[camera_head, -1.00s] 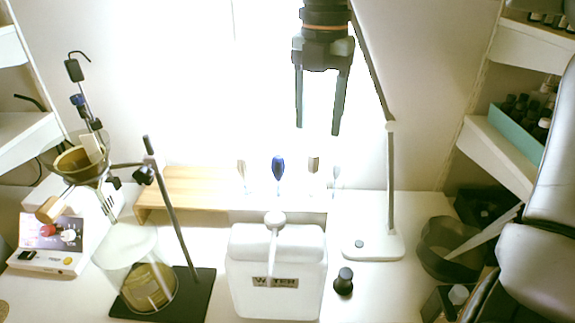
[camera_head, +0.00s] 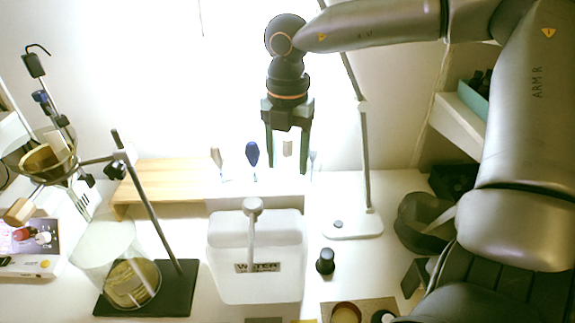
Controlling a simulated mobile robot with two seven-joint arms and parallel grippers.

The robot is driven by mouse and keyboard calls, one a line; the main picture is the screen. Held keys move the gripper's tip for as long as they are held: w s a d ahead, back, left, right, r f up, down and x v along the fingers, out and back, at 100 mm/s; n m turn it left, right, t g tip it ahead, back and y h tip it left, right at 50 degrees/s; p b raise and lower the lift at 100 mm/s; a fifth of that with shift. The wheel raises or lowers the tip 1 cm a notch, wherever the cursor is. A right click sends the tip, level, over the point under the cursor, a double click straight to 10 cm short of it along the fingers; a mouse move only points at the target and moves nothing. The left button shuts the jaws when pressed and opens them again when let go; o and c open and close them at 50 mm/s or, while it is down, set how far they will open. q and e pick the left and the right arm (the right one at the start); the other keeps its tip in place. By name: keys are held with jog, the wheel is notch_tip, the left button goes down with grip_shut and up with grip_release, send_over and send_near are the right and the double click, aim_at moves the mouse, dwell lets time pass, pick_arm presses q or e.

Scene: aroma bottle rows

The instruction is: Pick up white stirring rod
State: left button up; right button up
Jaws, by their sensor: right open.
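I cannot clearly identify a white stirring rod. A white rod with a round knob (camera_head: 252,206) stands upright at the front of the white water container (camera_head: 225,275), below the gripper and apart from it; it may be part of that container. A dark bowl (camera_head: 410,235) at the right is partly covered by my right arm, and the pale stick seen in it earlier is mostly hidden. My left gripper is not in view.
A lab stand (camera_head: 155,215) with a funnel (camera_head: 45,160) and a glass beaker (camera_head: 100,250) stands at left. A white lamp (camera_head: 355,225) stands right of the water container. A small black-capped bottle (camera_head: 325,262) is in front of it. A wooden shelf (camera_head: 160,180) is behind.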

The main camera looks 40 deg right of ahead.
jog(key=shift+f, duration=0.25)
grip_shut()
dwell(0.3)
